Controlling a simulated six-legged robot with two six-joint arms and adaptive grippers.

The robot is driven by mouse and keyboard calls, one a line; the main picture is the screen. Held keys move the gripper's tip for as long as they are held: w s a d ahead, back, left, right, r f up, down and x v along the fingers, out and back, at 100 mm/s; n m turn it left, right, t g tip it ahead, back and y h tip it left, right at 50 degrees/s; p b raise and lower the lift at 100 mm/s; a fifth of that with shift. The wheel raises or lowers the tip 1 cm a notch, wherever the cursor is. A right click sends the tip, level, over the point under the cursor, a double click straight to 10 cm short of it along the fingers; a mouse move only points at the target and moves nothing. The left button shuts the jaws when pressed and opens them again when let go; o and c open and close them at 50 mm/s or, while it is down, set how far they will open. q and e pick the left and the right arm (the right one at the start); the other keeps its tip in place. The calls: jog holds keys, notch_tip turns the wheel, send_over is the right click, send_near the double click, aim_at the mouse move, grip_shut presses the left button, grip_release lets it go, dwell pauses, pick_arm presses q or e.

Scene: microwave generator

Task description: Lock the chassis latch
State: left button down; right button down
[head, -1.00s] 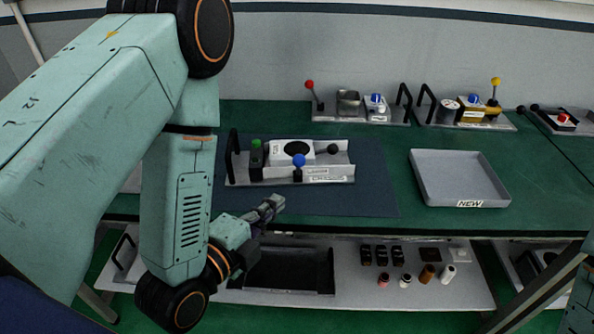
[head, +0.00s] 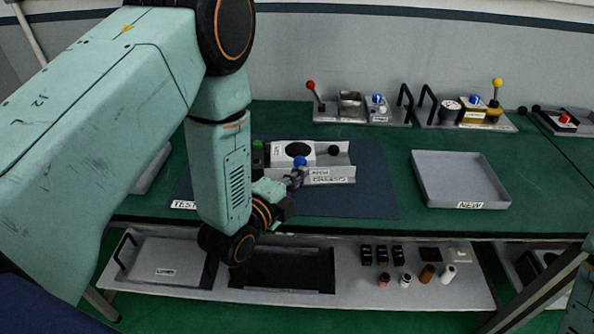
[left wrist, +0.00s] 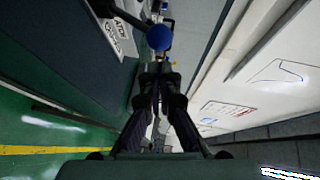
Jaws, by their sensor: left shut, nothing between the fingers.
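The chassis (head: 335,158) is a grey metal tray on the dark blue mat, with a white block bearing a black disc, a green knob partly behind my arm, and a black knob at right. The latch knob (head: 300,162) is a blue ball at its front edge, beside a label reading LATCH and CHASSIS. The blue ball also shows in the left wrist view (left wrist: 160,38), just beyond the fingertips. My left gripper (head: 297,180) is shut and empty, right at the latch; whether it touches the ball I cannot tell. My right gripper is not in view.
A grey tray labelled NEW (head: 462,156) stands to the right on the green bench. Fixtures with red, blue and yellow knobs (head: 362,108) line the back. A lower shelf (head: 350,290) holds several small parts. The mat right of the chassis is clear.

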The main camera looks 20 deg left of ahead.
aim_at(296, 163)
pick_arm(q)
jog(key=shift+w+a+f, duration=0.1)
jog(key=shift+w+a, duration=0.3)
jog(key=shift+w, duration=0.15)
jog(key=shift+w+a+r+g+p, duration=0.1)
jog(key=shift+w+r+g+p, duration=0.25)
jog(key=shift+p, duration=0.35)
jog(key=shift+r, duration=0.15)
jog(key=shift+w+a+r+n+g+p, duration=0.15)
jog(key=shift+w+r+n+g+p, duration=0.2)
jog(key=shift+p, duration=0.25)
jog(key=shift+w+a+r+n+g+p, duration=0.35)
jog(key=shift+w+a, duration=0.3)
jog(key=shift+w, duration=0.95)
jog(key=shift+w+a+r+g, duration=0.2)
jog(key=shift+w+a+g, duration=0.35)
jog(key=shift+w, duration=1.05)
jog(key=shift+w+a+r+n+g+p, duration=0.25)
jog(key=shift+w+a, duration=0.5)
jog(key=shift+w, duration=0.85)
jog(key=shift+w, duration=0.1)
